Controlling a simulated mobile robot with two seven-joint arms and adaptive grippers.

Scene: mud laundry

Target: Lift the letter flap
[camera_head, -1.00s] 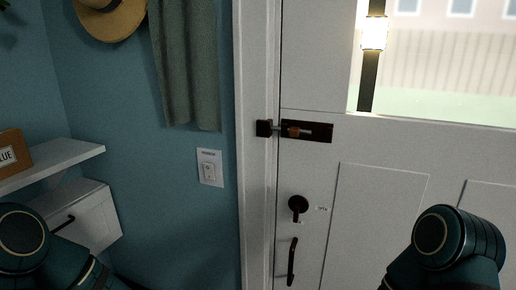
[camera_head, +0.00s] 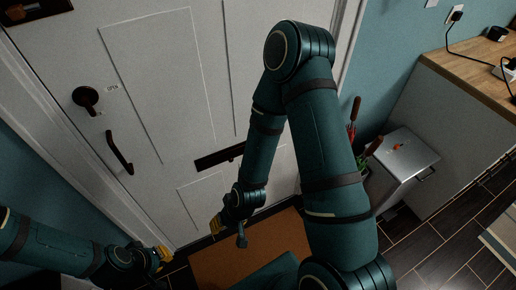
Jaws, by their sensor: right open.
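The letter flap (camera_head: 220,157) is a dark, narrow horizontal plate low on the white door (camera_head: 157,85). Its right end meets the outline of my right forearm, which may hide part of it. I cannot see any gap under it. My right gripper (camera_head: 229,230) is open and empty, pointing down below the flap and apart from it in the picture, in front of the door's lower part. My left gripper (camera_head: 162,258), with yellow fingertips, is at the lower left, away from the flap. Its opening is not clear.
A dark door knob (camera_head: 86,97) and pull handle (camera_head: 119,152) are on the door's left. An orange-brown mat (camera_head: 275,244) lies at its foot. A grey bin (camera_head: 402,160) and a wood-topped counter (camera_head: 475,65) stand at the right.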

